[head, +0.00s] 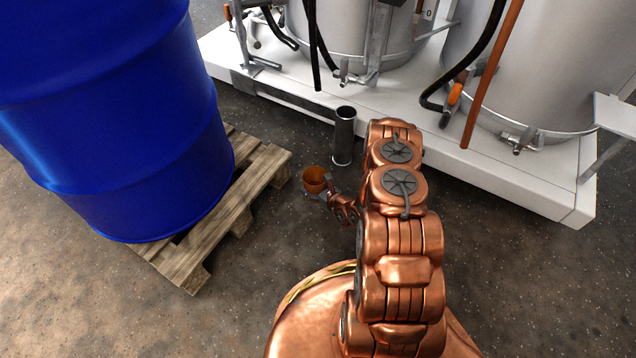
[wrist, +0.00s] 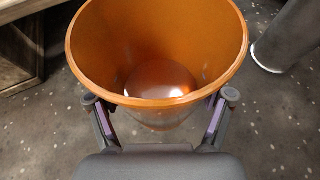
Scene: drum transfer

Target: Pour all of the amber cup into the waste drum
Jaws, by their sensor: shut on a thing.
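The amber cup (head: 314,178) is an orange tapered cup, held upright in the open space right of the pallet. In the wrist view the cup (wrist: 100,45) is seen from above, with a shallow pool of amber liquid (wrist: 160,80) at its bottom. My gripper (head: 318,194) is shut on the cup, and its two fingers (wrist: 161,100) press on either side of the wall. The waste drum is most likely the large blue drum (head: 110,120), at the left of the head view. Its top is out of frame.
The blue drum stands on a wooden pallet (head: 262,172). A grey metal cylinder (head: 345,135) stands just behind the cup, and also shows in the wrist view (wrist: 290,38). Steel tanks with hoses stand on a white platform (head: 520,180) at the back. Floor in front is clear.

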